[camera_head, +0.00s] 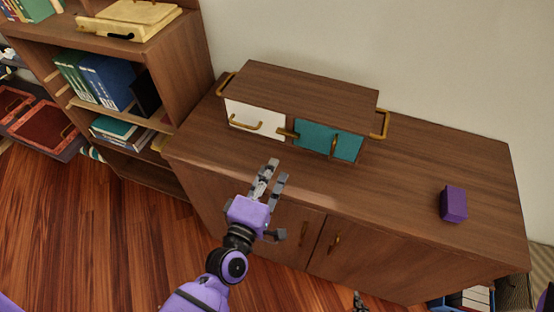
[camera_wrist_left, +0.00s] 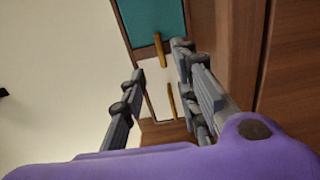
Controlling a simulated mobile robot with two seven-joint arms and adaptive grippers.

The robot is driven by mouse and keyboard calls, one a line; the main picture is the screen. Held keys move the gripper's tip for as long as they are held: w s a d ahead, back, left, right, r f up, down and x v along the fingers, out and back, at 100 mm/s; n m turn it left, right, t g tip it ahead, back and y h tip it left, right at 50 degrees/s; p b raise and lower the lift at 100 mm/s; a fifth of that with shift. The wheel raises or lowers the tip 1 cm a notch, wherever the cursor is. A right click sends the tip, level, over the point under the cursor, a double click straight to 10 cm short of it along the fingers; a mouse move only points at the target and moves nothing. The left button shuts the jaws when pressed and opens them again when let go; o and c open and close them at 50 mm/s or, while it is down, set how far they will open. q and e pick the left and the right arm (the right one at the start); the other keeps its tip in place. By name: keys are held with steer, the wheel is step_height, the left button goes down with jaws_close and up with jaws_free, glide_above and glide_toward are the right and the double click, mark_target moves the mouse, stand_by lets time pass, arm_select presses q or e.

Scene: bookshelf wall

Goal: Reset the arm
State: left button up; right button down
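My left arm comes in from the bottom left in the head view. Its gripper (camera_head: 273,170) is over the front edge of the wooden cabinet, in front of the small wooden box with a white door and a teal door. The two grey fingers are apart with nothing between them. In the left wrist view the open fingers (camera_wrist_left: 155,62) also show, with the teal panel, white panel and brass handles beyond the gap. At the bottom edge of the head view, a small dark grey part (camera_head: 359,301) looks like the tip of my right gripper; the rest is cut off.
The box (camera_head: 305,92) stands on the cabinet top (camera_head: 410,165), brass handles on its doors and ends. A purple block (camera_head: 453,204) sits at the right of the top. A bookshelf (camera_head: 185,70) with books stands left. The top between box and block is clear.

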arm_select(q)
steer(key=shift+s, duration=0.25)
stand_by(0.4)
